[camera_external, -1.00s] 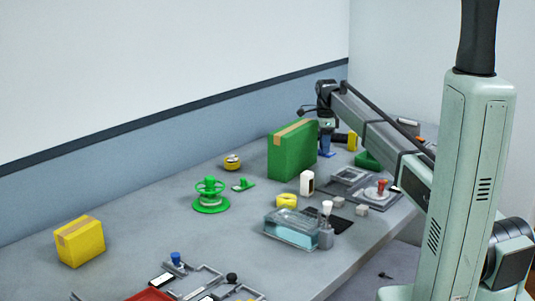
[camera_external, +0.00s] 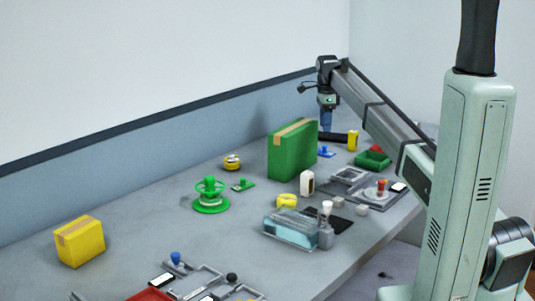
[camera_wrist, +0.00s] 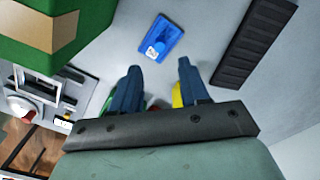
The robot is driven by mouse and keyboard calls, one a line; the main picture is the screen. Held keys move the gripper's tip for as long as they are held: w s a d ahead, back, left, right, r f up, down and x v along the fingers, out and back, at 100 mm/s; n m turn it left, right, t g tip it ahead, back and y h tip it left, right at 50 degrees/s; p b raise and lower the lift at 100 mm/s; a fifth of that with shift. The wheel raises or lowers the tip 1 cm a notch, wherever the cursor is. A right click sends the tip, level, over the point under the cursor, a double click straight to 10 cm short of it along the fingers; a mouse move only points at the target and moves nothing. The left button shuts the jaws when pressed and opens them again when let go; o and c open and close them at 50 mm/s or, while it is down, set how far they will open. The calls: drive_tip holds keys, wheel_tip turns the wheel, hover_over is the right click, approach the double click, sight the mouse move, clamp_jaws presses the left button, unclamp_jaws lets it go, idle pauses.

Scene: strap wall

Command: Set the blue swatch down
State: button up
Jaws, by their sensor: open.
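The blue swatch (camera_external: 325,151) lies on the grey table just right of the tall green box. It also shows in the wrist view (camera_wrist: 160,39) as a small flat blue plate with a pale fitting on it, apart from my fingers. My gripper (camera_external: 326,124) is raised above the table over the swatch, pointing down. In the wrist view my gripper (camera_wrist: 158,72) has its two blue fingers spread, with nothing between them.
The tall green box (camera_external: 292,150) stands close to the swatch's left. A black ribbed strip (camera_wrist: 254,42) lies on its other side. A yellow block (camera_external: 352,140) and a green tray (camera_external: 373,160) are to the right. Left of the green box are a yellow roll (camera_external: 232,162) and a green spool (camera_external: 210,195).

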drive_tip(key=shift+r, duration=2)
